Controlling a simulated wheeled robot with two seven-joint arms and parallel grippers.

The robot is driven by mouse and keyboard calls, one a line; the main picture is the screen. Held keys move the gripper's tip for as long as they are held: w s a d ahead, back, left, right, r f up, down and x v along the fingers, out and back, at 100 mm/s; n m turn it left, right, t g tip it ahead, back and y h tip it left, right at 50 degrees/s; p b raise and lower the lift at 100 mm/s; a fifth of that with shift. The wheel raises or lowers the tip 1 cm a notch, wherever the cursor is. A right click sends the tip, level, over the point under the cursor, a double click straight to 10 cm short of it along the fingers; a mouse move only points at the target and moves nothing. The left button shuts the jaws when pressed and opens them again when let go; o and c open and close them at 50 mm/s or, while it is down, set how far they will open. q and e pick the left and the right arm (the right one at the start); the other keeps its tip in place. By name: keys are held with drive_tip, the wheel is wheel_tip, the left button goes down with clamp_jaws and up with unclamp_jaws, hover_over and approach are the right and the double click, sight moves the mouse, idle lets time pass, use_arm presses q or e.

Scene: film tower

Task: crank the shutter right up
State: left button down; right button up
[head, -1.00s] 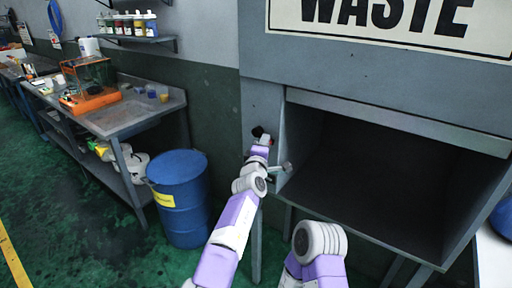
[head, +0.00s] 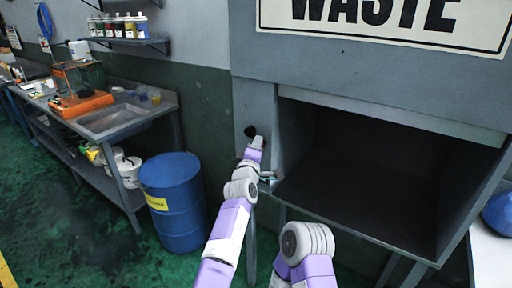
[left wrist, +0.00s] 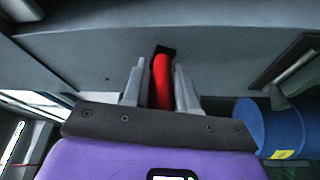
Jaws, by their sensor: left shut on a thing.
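The shutter (head: 390,114) shows as a grey panel along the top of the waste cabinet's opening, with the dark bay open below it. The crank's black mount (head: 249,131) is on the cabinet's left post. My left gripper (head: 254,143) is at the crank, small and partly hidden by its own wrist. In the left wrist view, the red crank handle (left wrist: 161,80) stands between the two grey fingers of my left gripper (left wrist: 160,85), which are shut on it. My right arm shows at the bottom centre, but its gripper is out of view.
A blue drum (head: 174,200) stands on the green floor left of the cabinet. A workbench (head: 110,118) with an orange-framed machine (head: 80,85) runs along the left wall. A white surface (head: 492,255) with a blue object (head: 499,213) is at the right edge.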

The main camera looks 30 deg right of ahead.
use_arm(q)
drive_tip(key=shift+w+a+f, duration=0.1)
drive_tip(key=shift+w+f, duration=0.1)
drive_tip(key=shift+f, duration=0.2)
drive_tip(key=c, duration=1)
unclamp_jaws()
drive_tip(key=shift+w, duration=0.15)
drive_tip(key=shift+o, duration=0.2)
drive_tip(key=shift+r, duration=0.15)
